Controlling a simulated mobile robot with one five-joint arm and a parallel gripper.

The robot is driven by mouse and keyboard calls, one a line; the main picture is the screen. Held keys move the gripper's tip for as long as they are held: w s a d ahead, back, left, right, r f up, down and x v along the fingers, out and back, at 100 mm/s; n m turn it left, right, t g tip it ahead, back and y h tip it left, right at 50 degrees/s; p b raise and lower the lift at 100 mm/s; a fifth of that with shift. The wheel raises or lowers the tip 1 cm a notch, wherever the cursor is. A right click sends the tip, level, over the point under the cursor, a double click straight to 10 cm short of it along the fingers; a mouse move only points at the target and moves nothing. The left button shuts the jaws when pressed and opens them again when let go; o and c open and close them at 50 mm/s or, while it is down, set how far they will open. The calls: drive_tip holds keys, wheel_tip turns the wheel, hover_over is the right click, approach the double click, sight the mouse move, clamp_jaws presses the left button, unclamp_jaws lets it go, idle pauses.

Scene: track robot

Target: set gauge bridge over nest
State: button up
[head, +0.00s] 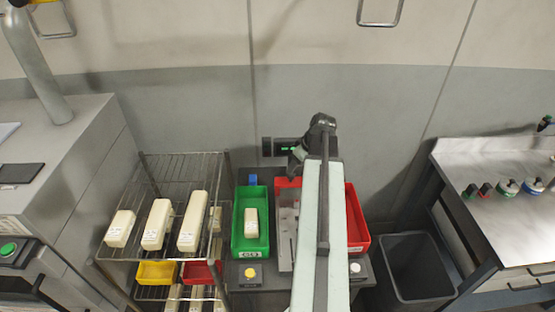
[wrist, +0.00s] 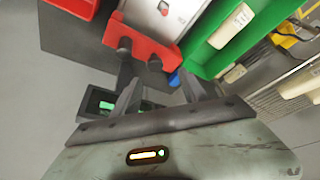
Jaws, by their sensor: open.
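A red notched piece (wrist: 142,48), possibly the gauge bridge, shows in the wrist view beyond my gripper, with two dark rounded parts at its notches. A pale metal plate (wrist: 172,14) lies just past it; I cannot tell whether this is the nest. In the head view, a grey metal plate (head: 286,232) lies left of my arm, which hides much of the station. My gripper (wrist: 160,88) is open and empty, its two dark fingers apart and short of the red piece. In the head view the gripper is mostly hidden at the arm's far end.
A green tray (head: 238,242) holds a cream block (head: 251,223). A red bin (head: 356,220) stands right of my arm. A wire rack (head: 150,175) with cream blocks is on the left. A black bin (head: 415,268) and a workbench (head: 490,160) are on the right. A small display (head: 288,148) stands near the wall.

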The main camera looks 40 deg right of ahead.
sight(292, 175)
drive_tip(key=b+x, duration=0.4)
drive_tip(key=d+b+x, duration=0.1)
drive_tip(key=b+x, duration=0.2)
drive_tip(key=shift+s, duration=0.15)
drive_tip(key=shift+w+f+b, duration=0.25)
drive_tip(key=shift+f+b, duration=0.05)
drive_tip(key=shift+f, duration=0.1)
drive_tip(key=shift+r, duration=0.1)
clamp_jaws()
idle(0.8)
